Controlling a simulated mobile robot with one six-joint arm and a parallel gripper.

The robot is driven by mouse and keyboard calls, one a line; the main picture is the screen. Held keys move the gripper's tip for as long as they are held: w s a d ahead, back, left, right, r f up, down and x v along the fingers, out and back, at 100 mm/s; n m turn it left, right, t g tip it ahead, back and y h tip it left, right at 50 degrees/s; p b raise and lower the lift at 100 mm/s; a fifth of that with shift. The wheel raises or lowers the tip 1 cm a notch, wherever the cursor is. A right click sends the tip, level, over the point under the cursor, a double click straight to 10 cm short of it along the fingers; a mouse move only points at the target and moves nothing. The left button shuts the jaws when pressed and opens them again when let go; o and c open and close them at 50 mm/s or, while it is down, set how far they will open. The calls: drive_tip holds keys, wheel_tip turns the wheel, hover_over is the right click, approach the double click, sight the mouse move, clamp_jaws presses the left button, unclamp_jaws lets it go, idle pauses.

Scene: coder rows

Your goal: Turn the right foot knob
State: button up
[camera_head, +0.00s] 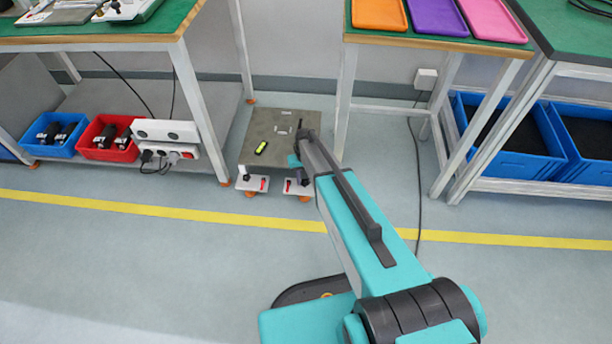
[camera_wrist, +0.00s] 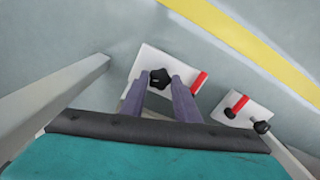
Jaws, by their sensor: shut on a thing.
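The small platform (camera_head: 258,126) stands on the floor with a spirit level (camera_head: 261,148) on its grey top. Two white foot plates show at its front edge. The right foot (camera_head: 289,189) has a red lever and a black star knob (camera_wrist: 160,78). My gripper (camera_wrist: 160,80) is over this right foot, its two purple fingers on either side of the knob, shut on it. The left foot (camera_head: 252,184) stands apart, with its own red lever and black knob (camera_wrist: 262,127). My arm hides part of the platform's right side in the head view.
A workbench leg (camera_head: 200,110) stands left of the platform and another (camera_head: 342,105) to its right. Blue (camera_head: 52,135) and red (camera_head: 105,138) bins and a power strip lie on the left shelf. Floor before the platform is clear up to the yellow line (camera_head: 150,212).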

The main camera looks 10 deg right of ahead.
drive_tip(key=m+p, duration=0.3)
drive_tip(key=m, duration=0.2)
drive_tip(key=shift+s, duration=0.15)
drive_tip(key=m+p, duration=0.2)
drive_tip(key=m, duration=0.4)
drive_tip(key=shift+d+m, duration=0.15)
drive_tip(key=shift+m, duration=0.15)
drive_tip(key=m+p, duration=0.1)
drive_tip(key=m, duration=0.3)
drive_tip(key=shift+s+d+f, duration=0.1)
drive_tip(key=shift+f, duration=0.05)
drive_tip(key=shift+m+p, duration=0.5)
drive_tip(key=shift+m, duration=1.2)
drive_tip(key=o, duration=0.8)
drive_tip(key=shift+c, duration=0.2)
